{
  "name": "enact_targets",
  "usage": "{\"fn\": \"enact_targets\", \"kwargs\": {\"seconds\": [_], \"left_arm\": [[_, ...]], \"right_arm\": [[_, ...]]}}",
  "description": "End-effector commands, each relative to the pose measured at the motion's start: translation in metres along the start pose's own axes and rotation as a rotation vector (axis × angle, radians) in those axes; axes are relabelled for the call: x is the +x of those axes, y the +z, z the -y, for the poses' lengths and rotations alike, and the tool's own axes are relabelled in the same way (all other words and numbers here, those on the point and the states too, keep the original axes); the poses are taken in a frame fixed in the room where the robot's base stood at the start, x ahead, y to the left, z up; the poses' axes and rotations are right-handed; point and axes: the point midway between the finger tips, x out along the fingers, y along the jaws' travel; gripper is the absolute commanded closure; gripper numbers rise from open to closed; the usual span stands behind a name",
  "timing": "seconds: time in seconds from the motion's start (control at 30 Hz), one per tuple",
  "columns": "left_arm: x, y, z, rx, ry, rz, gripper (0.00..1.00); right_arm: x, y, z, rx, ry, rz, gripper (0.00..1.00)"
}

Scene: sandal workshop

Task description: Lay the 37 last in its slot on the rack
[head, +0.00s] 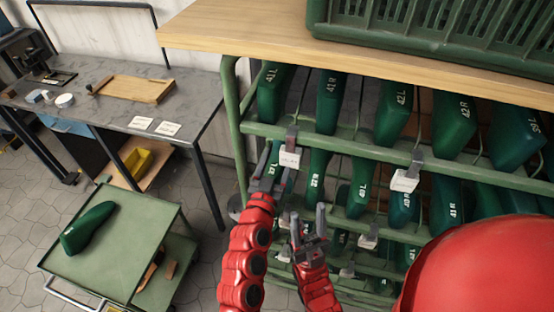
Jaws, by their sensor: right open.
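A single green last (88,228) lies on its side on the top of a green cart at the lower left. A small light mark shows on it, too small to read, so I cannot tell whether it is the 37. The green rack (350,143) holds rows of green lasts, with white marks such as 41L, 42L and 42R. I cannot make out the 37 slot. My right gripper (309,224) is open and empty in front of the rack's lower rows. My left gripper (269,172) is beside the rack's left end; its jaw gap is unclear. The lower rows are partly hidden by my arms.
The cart (140,255) stands apart from the rack, with brown pieces on its lower shelf. A grey workbench (110,97) with a wooden tray (137,88) is at the back left. A green crate (430,40) sits on the rack's wooden top (230,28). White tags hang on the rails.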

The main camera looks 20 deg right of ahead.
Motion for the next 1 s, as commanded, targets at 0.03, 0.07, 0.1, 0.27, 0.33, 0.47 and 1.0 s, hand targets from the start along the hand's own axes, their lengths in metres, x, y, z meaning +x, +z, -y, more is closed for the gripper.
{"fn": "enact_targets", "kwargs": {"seconds": [0.03,0.07,0.1,0.27,0.33,0.47,1.0], "left_arm": [[0.0,0.0002,0.0003,0.0,-0.001,-0.003,0.91],[0.0,0.0005,0.0002,0.0,-0.001,-0.003,0.91],[0.0,0.0005,0.0003,0.0,-0.001,-0.003,0.91],[0.0,0.0003,0.0002,-0.001,-0.001,-0.003,0.91],[0.0,0.0002,0.0002,-0.001,-0.001,-0.003,0.91],[0.0,0.0005,0.0002,-0.001,-0.001,-0.002,0.91],[-0.0004,0.0054,0.0001,0.0,-0.001,-0.002,0.91]], "right_arm": [[-0.0014,0.0002,0.0001,0.0,0.0,0.0,0.5],[-0.0015,0.0003,0.0001,0.0,0.0,0.0,0.5],[-0.0016,0.0003,0.0001,0.0,0.0,0.0,0.5],[-0.0013,0.0003,0.0001,0.0,0.0,0.0,0.5],[-0.0013,0.0003,0.0001,0.0,0.0,0.0,0.5],[-0.0014,0.0002,0.0001,0.0,0.0,0.0,0.5],[-0.006,0.001,0.0003,0.0,0.0,0.0,0.5]]}}
